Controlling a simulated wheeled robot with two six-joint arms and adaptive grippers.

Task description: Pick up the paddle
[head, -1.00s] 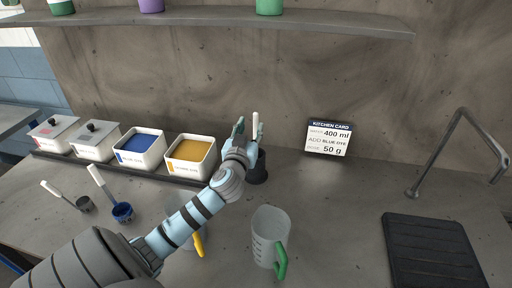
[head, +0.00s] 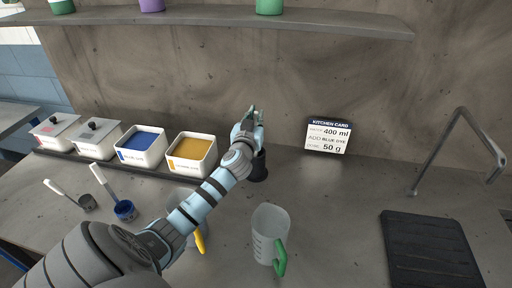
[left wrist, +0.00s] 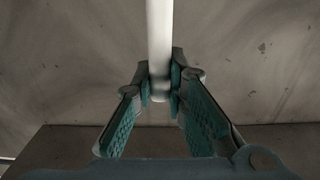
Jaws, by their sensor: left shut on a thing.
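The paddle's white shaft (left wrist: 160,45) runs upright between the fingers in the left wrist view. My left gripper (left wrist: 161,92) is shut on it, with the fingertips closed around the shaft's lower visible end. In the head view my left gripper (head: 253,117) is over the dark cylindrical holder (head: 259,168) near the back wall. The paddle is mostly hidden behind the gripper there, and I cannot tell whether its lower end is in the holder. My right gripper is not in view.
A clear jug with a green handle (head: 270,235) stands to the front. A yellow-handled vessel (head: 200,240) is partly behind my arm. Dye tubs (head: 190,168) line the left back. A kitchen card (head: 328,150) leans on the wall.

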